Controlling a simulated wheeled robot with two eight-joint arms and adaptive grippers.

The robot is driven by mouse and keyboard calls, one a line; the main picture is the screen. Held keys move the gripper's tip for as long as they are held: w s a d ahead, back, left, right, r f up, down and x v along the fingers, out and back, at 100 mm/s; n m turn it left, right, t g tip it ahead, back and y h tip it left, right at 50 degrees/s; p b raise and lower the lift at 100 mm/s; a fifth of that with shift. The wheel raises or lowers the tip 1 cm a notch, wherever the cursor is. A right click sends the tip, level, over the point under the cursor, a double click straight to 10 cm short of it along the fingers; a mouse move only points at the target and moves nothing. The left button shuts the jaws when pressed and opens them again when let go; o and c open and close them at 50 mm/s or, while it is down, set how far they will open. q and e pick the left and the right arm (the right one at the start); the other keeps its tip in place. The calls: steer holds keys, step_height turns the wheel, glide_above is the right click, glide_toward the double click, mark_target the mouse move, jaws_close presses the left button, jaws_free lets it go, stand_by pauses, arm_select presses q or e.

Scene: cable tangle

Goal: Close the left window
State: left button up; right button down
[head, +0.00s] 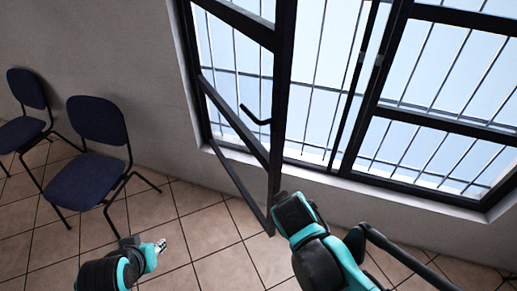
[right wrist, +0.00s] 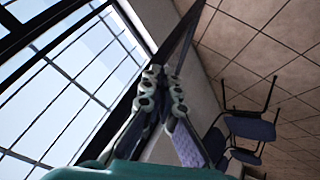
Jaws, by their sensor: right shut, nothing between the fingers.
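The left window (head: 285,85) is a dark-framed sash that stands swung open into the room, at an angle to the wall. Its black handle (head: 256,117) shows against the bright glass. My right arm is at the sash's lower free corner in the head view, and its fingers are hidden there. In the right wrist view my right gripper (right wrist: 163,80) is shut and empty, with the dark sash (right wrist: 182,35) right behind its fingertips; I cannot tell if they touch. My left gripper (head: 160,246) is low over the floor, away from the window; its jaws are too small to judge.
The fixed window frame (head: 375,80) and barred panes are at the right. Two dark blue chairs (head: 97,120) stand by the wall at the left; chairs (right wrist: 250,128) also show in the right wrist view. The tiled floor (head: 205,215) between chairs and sash is clear.

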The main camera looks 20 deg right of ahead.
steer(key=w+a+r+n+t+h, duration=0.6)
steer(key=w+a+n+t, duration=0.25)
steer(key=w+a, duration=0.25)
steer(key=b, duration=0.3)
glide_toward(266, 134)
steer(key=w, duration=0.4)
steer(key=shift+w+d+f+n, duration=0.15)
steer(key=shift+w+d, duration=0.1)
steer(key=shift+d, duration=0.3)
steer(key=shift+w+d+r+n, duration=0.1)
steer(key=shift+w+d, duration=0.15)
steer(key=shift+d, duration=0.3)
steer(key=shift+w+d, duration=0.15)
steer(key=shift+d, duration=0.15)
steer(key=shift+d, duration=0.1)
